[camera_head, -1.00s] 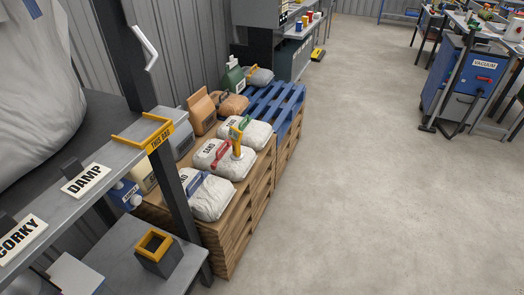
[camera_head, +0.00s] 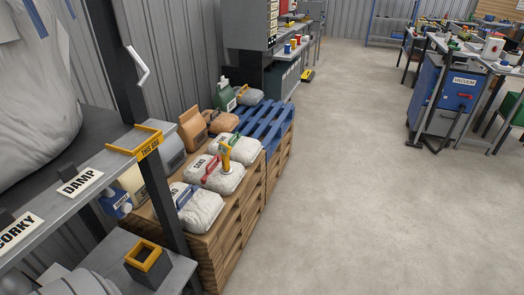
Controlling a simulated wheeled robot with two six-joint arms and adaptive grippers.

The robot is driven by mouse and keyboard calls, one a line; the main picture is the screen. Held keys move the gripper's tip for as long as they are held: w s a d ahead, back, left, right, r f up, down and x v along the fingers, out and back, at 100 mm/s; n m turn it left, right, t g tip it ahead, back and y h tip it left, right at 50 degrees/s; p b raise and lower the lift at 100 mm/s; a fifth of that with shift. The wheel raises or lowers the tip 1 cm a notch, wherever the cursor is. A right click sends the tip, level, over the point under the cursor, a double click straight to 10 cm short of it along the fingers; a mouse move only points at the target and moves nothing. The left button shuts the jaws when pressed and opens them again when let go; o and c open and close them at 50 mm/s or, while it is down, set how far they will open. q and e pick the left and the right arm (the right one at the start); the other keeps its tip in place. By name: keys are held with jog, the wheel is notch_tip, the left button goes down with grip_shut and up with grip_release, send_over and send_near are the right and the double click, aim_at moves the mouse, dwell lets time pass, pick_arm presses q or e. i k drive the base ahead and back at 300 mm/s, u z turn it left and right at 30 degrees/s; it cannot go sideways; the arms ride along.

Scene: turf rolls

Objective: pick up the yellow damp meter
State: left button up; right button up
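A yellow hand-held device (camera_head: 226,157), which looks like the damp meter, stands roughly upright on a white sand bag (camera_head: 232,180) in the middle of the bag stack. A red handle or clip (camera_head: 209,168) lies on the same bag, just left of the device. The device's lower end meets the bag; its fine details are too small to read. Neither of my grippers shows in the head view.
The bags lie on stacked wooden pallets (camera_head: 232,238) with a blue pallet (camera_head: 268,125) behind. A grey shelf (camera_head: 98,160) with a "DAMP" sign (camera_head: 79,182) and a dark post stand at the left. Open concrete floor (camera_head: 350,200) lies right of the pallets. A blue vacuum cart (camera_head: 445,100) stands farther right.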

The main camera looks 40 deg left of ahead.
aim_at(225, 150)
jog(key=z, duration=0.25)
jog(key=i, duration=2.55)
jog(key=u, duration=1.7)
jog(key=i, duration=0.8)
jog(key=u, duration=0.8)
